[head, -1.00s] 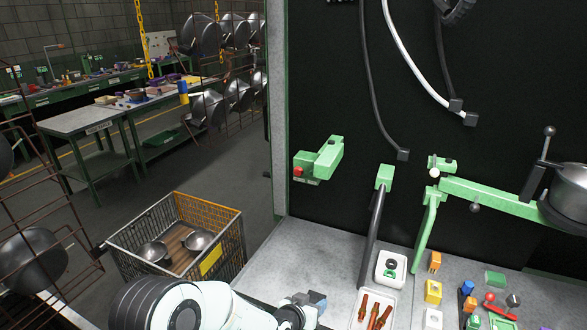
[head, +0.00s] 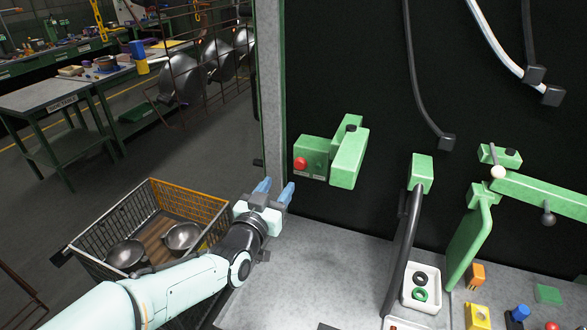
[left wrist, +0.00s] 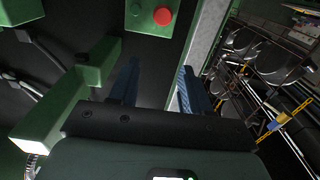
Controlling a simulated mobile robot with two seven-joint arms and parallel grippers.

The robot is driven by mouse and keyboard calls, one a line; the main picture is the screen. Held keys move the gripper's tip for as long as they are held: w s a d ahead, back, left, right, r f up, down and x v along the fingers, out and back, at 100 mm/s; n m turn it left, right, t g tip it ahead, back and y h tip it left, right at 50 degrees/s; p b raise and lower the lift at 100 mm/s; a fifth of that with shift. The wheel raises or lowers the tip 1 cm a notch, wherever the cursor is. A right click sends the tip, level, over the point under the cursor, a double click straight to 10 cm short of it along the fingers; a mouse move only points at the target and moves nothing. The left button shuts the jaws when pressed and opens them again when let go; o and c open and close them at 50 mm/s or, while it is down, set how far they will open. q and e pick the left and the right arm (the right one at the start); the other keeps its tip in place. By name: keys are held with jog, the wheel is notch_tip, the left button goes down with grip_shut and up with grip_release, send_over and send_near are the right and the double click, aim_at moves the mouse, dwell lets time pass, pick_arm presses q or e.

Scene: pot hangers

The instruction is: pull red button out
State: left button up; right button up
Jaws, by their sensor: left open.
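The red button (head: 300,164) sits on the front of a green box (head: 315,150) fixed to the black panel, near its left edge. A green block beside it juts out on the box's right. In the left wrist view the red button (left wrist: 163,16) shows at the top, above and between the fingers. My left gripper (head: 275,190) is open and empty, below and a little left of the button, apart from it. Its two blue fingers also show in the left wrist view (left wrist: 160,85). My right gripper is not in view.
Green brackets and a lever arm (head: 540,195) stand on the right of the panel. A dark handle (head: 403,250) hangs from a green block. A white tray (head: 421,288) and small parts lie on the grey bench. A wire basket (head: 150,225) holds bowls at left.

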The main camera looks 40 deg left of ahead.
aim_at(299, 165)
pick_arm(q)
jog(key=f+x, duration=0.1)
jog(key=x, duration=0.3)
jog(key=f+x, duration=0.1)
jog(key=x, duration=0.3)
jog(key=f+p+x, duration=0.1)
jog(key=x, duration=0.4)
jog(key=shift+d, duration=0.1)
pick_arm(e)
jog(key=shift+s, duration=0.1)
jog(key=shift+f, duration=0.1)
pick_arm(q)
grip_shut()
